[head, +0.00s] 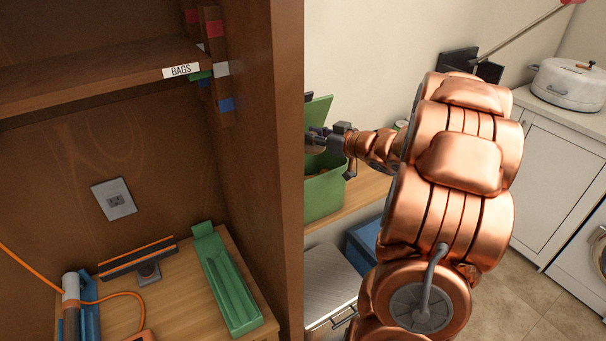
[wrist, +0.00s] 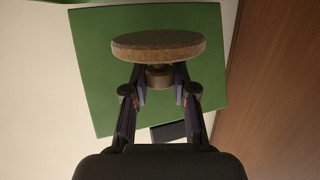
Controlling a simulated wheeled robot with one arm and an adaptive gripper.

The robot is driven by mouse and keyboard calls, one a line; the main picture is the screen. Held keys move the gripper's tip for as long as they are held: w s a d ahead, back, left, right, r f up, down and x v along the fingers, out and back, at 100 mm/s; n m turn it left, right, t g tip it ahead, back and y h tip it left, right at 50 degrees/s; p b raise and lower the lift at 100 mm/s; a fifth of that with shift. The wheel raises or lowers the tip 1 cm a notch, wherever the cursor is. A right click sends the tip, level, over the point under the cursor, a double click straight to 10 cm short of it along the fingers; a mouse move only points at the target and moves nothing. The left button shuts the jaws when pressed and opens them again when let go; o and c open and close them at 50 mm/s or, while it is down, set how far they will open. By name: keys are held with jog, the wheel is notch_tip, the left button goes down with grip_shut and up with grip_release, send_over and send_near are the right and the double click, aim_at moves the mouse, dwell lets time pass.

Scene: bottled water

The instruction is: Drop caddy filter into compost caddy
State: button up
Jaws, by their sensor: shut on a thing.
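My gripper (wrist: 160,78) is shut on the small knob of a round, tan-brown disc, which appears to be the caddy filter (wrist: 158,46). The disc is at the fingertips in the wrist view, with green panel behind it. In the head view, my gripper (head: 319,138) is at the compost caddy, a green box (head: 325,192) with its green lid (head: 319,110) raised. The gripper is in front of the lid and above the body. The wooden post hides the fingertips, the filter and the caddy's left part. I cannot see into the caddy.
A brown wooden cabinet side (head: 285,170) stands close left of the caddy. The caddy stands on a wooden counter (head: 365,192). A blue bin (head: 362,245) is below. Left are a shelf labelled BAGS (head: 181,71) and a green tray (head: 228,285). A white pot (head: 570,85) stands far right.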

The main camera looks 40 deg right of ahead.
aim_at(314, 145)
jog(key=shift+f+b, duration=1.3)
jog(key=shift+f, duration=0.3)
jog(key=o, duration=1)
jog(key=v, duration=1.2)
jog(key=shift+r, duration=0.15)
